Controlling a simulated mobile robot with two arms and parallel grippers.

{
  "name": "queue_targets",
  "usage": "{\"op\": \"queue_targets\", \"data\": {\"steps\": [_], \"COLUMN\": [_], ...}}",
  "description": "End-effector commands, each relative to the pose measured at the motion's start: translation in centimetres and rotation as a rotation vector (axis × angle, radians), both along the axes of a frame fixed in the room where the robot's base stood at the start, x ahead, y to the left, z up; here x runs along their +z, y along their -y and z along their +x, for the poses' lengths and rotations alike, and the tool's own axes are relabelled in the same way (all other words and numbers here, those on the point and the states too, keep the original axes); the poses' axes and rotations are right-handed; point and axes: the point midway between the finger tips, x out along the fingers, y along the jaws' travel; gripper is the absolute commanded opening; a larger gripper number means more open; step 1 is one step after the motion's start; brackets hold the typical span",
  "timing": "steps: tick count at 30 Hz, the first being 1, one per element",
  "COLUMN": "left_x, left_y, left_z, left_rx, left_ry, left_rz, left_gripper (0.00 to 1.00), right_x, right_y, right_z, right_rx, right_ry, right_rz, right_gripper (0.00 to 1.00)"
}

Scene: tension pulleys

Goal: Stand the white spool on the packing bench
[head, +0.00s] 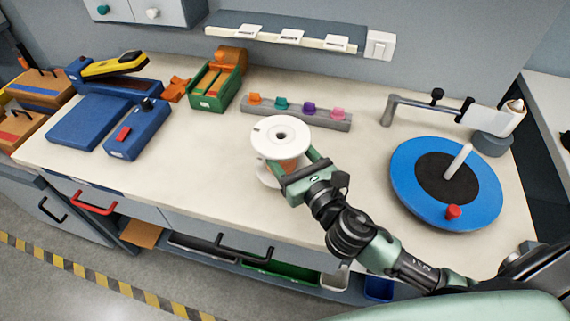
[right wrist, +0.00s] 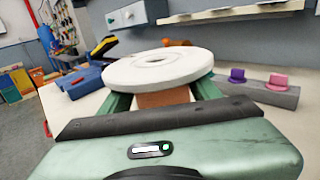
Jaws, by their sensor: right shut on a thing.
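The white spool (head: 281,136) is upright at the middle of the packing bench (head: 355,170), toward its front edge. It has two white flanges with an orange-brown core between them. In the right wrist view its top flange (right wrist: 158,68) sits above the fingers. My right gripper (head: 297,172) is shut on the spool, with its green fingers around the core. The fingers also show in the right wrist view (right wrist: 160,105). The lower flange is partly hidden by the gripper, and I cannot tell if it touches the bench. My left gripper is not in view.
A grey rail (head: 296,113) with coloured knobs lies behind the spool. A blue turntable (head: 405,177) with an upright peg stands at the right. A green box (head: 216,91) and blue equipment (head: 137,130) occupy the left. Bench space left of the spool is clear.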

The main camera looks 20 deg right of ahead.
Motion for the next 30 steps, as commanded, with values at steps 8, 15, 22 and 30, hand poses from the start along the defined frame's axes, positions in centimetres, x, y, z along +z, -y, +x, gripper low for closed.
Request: {"op": "queue_targets", "data": {"steps": [8, 15, 22, 30], "left_x": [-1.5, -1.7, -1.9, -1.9], "left_y": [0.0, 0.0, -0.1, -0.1], "left_z": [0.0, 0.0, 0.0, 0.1], "left_rx": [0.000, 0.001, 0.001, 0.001], "left_ry": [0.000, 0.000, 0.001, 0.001], "left_rz": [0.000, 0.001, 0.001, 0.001], "left_gripper": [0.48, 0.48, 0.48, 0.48], "right_x": [-3.3, -4.3, -4.4, -4.8], "right_y": [0.0, 0.0, 0.0, 0.0], "right_z": [0.0, 0.0, 0.0, 0.0], "right_rx": [-0.002, 0.000, 0.001, 0.000], "right_ry": [0.003, 0.004, 0.004, -0.001], "right_rz": [0.001, 0.000, 0.000, -0.001], "right_gripper": [0.00, 0.00, 0.00, 0.84]}}
